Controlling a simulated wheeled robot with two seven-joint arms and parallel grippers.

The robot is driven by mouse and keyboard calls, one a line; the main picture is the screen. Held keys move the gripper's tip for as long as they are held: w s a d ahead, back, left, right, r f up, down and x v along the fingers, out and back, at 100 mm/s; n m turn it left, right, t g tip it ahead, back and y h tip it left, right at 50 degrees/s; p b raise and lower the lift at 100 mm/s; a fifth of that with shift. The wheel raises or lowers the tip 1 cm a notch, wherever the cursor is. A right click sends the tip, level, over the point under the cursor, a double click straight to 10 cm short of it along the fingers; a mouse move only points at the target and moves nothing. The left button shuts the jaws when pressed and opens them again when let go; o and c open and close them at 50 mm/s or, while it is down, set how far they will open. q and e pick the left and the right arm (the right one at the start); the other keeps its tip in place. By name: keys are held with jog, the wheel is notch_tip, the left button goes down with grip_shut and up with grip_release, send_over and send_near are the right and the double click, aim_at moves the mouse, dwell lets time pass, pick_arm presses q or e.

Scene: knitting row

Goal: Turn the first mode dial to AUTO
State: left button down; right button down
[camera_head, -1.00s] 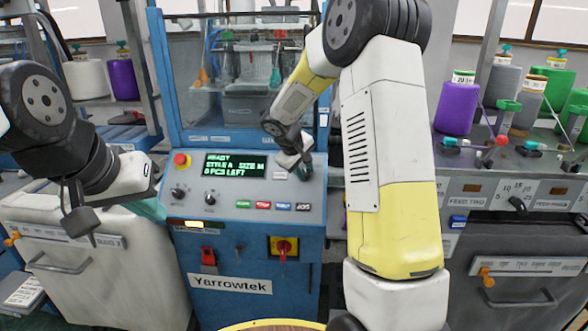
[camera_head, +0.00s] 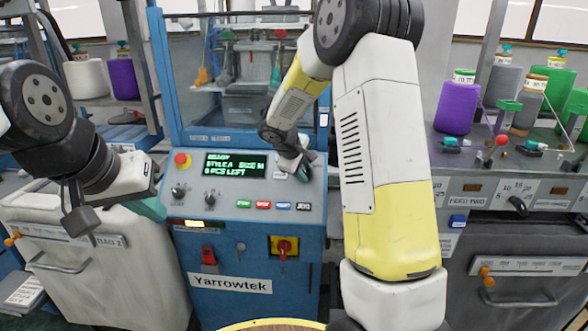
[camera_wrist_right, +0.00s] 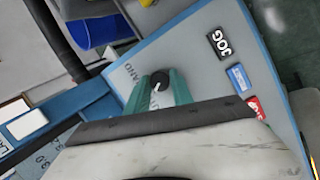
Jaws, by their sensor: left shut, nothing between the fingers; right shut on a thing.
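A black dial (camera_wrist_right: 160,78) with a white mark sits on the machine's blue-edged grey panel (camera_wrist_right: 185,55). In the right wrist view it is between the two green fingertips of my right gripper (camera_wrist_right: 157,88), which is shut on it. Part of a label ending in "AND" shows beside the dial; no AUTO label is readable. In the head view my right gripper (camera_head: 304,170) is at the panel's upper right and hides the dial. My left gripper (camera_head: 150,208), with green fingertips, is shut and empty, left of the panel.
A red emergency button (camera_head: 181,159) is at the panel's upper left. Coloured buttons (camera_head: 264,205) run along its lower part. A white bin (camera_head: 75,285) stands at the left.

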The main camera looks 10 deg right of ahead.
jog(key=c, duration=1.1)
grip_release()
jog(key=v, duration=0.7)
jog(key=shift+s+a+r, duration=0.15)
jog(key=shift+s+r, duration=0.05)
jog(key=shift+r, duration=0.1)
